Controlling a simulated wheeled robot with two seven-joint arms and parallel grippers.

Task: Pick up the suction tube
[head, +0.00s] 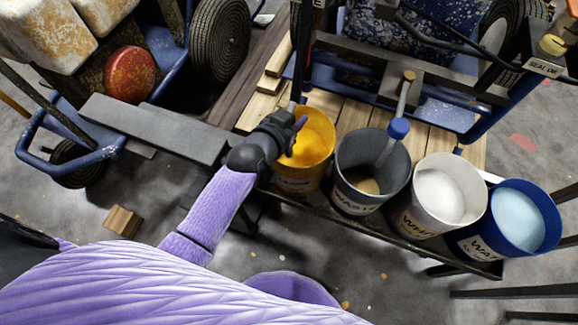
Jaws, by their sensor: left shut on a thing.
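My left gripper (296,128) is over the left side of the yellow paint bucket (318,172). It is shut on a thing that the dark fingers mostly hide. Another grey tube with a blue collar (399,128) leans upright in the grey waste bucket (345,150), apart from my gripper. My right gripper is not in view.
A white bucket (420,222) and a blue water bucket (540,195) stand right of the waste bucket on the same dark-edged rack. A grey beam (150,125) lies left of my gripper. A wood block (123,222) is on the floor. The striper's frame and wheels fill the back.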

